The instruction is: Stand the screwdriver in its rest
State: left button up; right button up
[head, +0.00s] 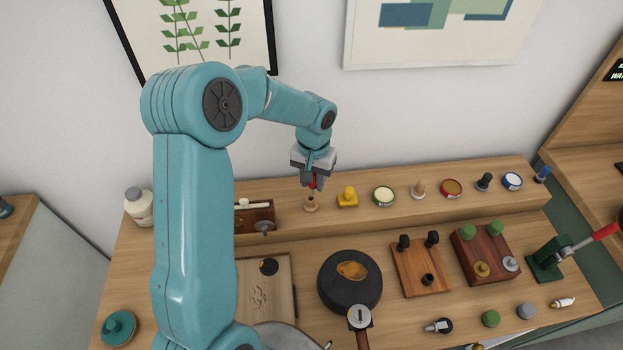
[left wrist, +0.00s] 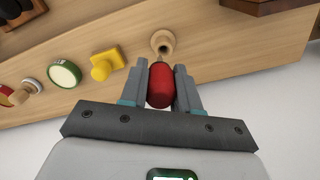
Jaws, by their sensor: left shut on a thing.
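My left gripper (head: 313,181) reaches over the raised back ledge, pointing down. It is shut on the red handle of the screwdriver; the handle shows between the fingers in the left wrist view (left wrist: 160,85). A small round wooden rest (head: 311,204) stands on the ledge just below the gripper. Its round opening shows beyond the handle in the left wrist view (left wrist: 163,42). The screwdriver's lower end points at the rest. I cannot tell whether the tip is inside the opening or just above it. My right gripper is not in view.
A yellow stamp (head: 347,197) stands close to the right of the rest, then a green-rimmed tin (head: 383,196) and several small items along the ledge. A dark wooden box (head: 255,217) is close on the left. A black round block (head: 349,281) sits on the lower bench.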

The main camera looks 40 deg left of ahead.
pick_arm(q)
jog(key=shift+s+a, duration=0.1)
jog(key=shift+s, duration=0.1)
jog(key=shift+w, duration=0.2)
jog(key=shift+s+a, duration=0.1)
jog(key=shift+s, duration=0.25)
dwell(0.3)
jog(key=shift+w+b, duration=0.15)
jog(key=shift+b, duration=0.15)
jog(key=shift+f+b, duration=2.25)
jog(key=shift+f, duration=0.3)
dwell(0.7)
jog(key=o, duration=1.1)
jog(key=shift+r, duration=0.1)
